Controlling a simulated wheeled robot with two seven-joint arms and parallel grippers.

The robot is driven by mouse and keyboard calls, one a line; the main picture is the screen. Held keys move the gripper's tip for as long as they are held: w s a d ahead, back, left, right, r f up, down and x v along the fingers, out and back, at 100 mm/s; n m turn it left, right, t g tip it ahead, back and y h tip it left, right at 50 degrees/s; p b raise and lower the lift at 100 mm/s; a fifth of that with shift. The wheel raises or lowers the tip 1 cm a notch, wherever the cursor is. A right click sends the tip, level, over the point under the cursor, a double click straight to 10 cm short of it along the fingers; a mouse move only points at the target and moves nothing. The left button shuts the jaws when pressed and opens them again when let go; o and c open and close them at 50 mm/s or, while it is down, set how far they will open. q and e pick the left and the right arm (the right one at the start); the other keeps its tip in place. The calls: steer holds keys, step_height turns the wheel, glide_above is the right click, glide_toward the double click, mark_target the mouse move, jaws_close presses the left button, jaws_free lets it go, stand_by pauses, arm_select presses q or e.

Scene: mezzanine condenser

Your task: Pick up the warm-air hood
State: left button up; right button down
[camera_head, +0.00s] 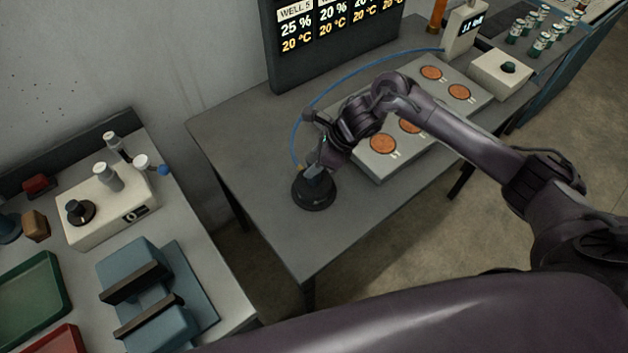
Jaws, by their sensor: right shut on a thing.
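The warm-air hood (314,192) is a dark, round, bell-shaped piece standing on the grey table (240,150), left of the hotplate board. A blue hose runs from its top. My right gripper (316,172) reaches down from above and is shut on the top of the hood. The hood's base looks to be at the tabletop; I cannot tell if there is a small gap. The fingertips are small and partly hidden by my wrist. My left gripper is not in the picture.
A pale board with several copper discs (383,143) lies right of the hood, under my right arm. The blue hose (345,78) arcs behind to a white device (464,28). A dark display panel (330,45) stands at the back. The table's front left is clear.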

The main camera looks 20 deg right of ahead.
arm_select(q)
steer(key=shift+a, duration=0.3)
arm_select(e)
steer(key=shift+w+r, duration=0.1)
